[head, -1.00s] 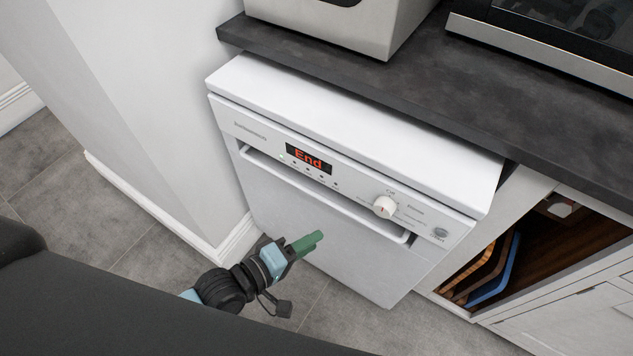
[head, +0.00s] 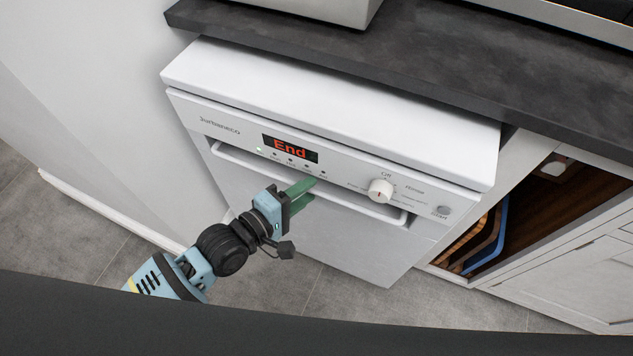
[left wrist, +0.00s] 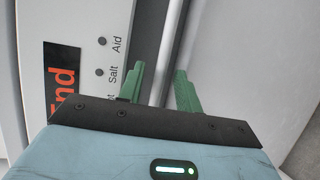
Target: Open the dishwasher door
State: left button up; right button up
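The white dishwasher (head: 300,235) stands under the dark counter with its door shut and its display (head: 290,148) reading "End". A long white bar handle (head: 345,198) runs across the door below the control panel. My left gripper (head: 303,190) is at the handle, its green fingers pointing at the door. In the left wrist view the gripper (left wrist: 160,85) is open, with the handle bar (left wrist: 172,50) running between the two separated fingers. I cannot tell whether either finger touches the bar. My right gripper is not in view.
A dark countertop (head: 400,75) overhangs the dishwasher. To the right is an open cabinet niche with upright boards (head: 485,240). A pale wall (head: 90,110) stands close on the left. Grey tiled floor (head: 300,285) lies in front of the door.

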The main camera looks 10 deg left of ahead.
pick_arm(q)
jog(key=shift+x, duration=1.9)
jog(key=shift+c, duration=0.4)
grip_shut()
